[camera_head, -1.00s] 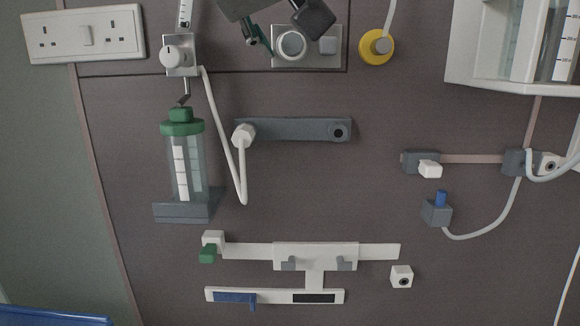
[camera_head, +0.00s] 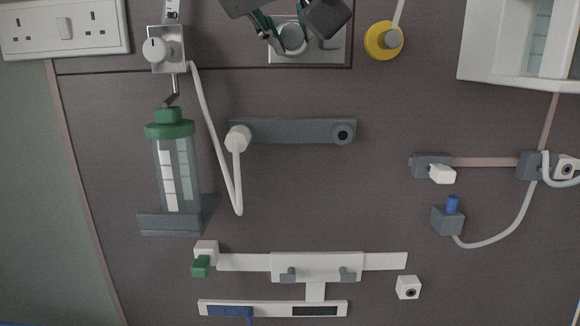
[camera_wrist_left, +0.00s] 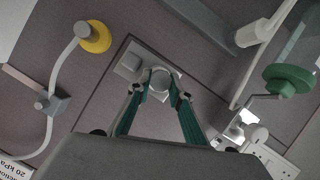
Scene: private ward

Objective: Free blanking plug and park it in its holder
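The grey round blanking plug (camera_head: 293,38) sits in a square metal plate (camera_head: 334,52) at the top of the wall panel. It also shows in the left wrist view (camera_wrist_left: 161,81). My left gripper (camera_head: 290,40) is at the plug, its green-sided fingers one on each side of it. In the left wrist view the fingertips are very close to the plug's sides; contact is not clear. A grey bar (camera_head: 290,131) below has a round dark-centred socket (camera_head: 343,132) at its right end. Which fitting is the plug's holder is not certain. My right gripper is out of view.
A white hose plug (camera_head: 238,139) is on the bar's left end, its hose looping down. A green-capped canister (camera_head: 177,170) stands left. A yellow disc fitting (camera_head: 384,40) is right of the plate. A small white socket block (camera_head: 408,288) is lower right.

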